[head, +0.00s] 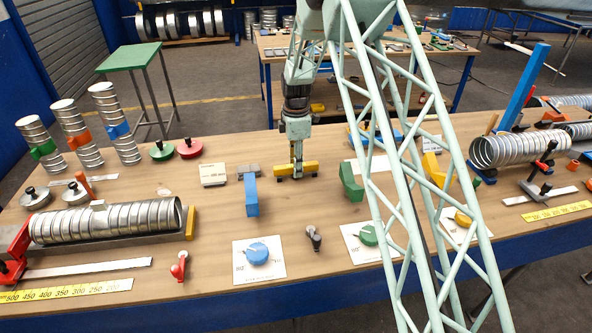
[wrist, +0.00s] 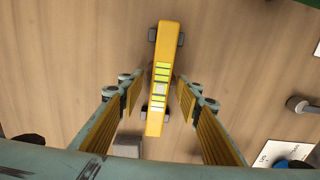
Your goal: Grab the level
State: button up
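The level is a yellow bar (head: 282,170) lying on the wooden bench in the middle of the head view. Small dark feet show under it. In the wrist view the level (wrist: 167,45) runs lengthwise up the picture, with yellow-green vial windows along its top. My gripper (head: 297,168) points straight down at the middle of the level. In the wrist view my gripper (wrist: 157,92) is open, with one ribbed yellow finger pad on each side of the level and a gap on both sides. The fingertips' exact height is hard to tell.
A blue block (head: 251,196) and grey blocks (head: 248,171) stand left of the level. A green block (head: 351,182) stands to the right. A blue dial on a white card (head: 258,252) lies in front. A spiral duct (head: 110,222) lies at the left. Bare wood surrounds the level's front.

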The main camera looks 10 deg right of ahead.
jog(key=shift+c, duration=0.3)
jog(key=c, duration=1)
jog(key=shift+r, duration=0.2)
jog(key=shift+r, duration=1.65)
jog(key=shift+s, duration=0.35)
jog(key=s, duration=0.5)
jog(key=s+r, duration=0.1)
jog(key=s, duration=0.4)
jog(key=s+b, duration=0.1)
jog(key=s, duration=0.4)
jog(key=shift+s+r, duration=0.15)
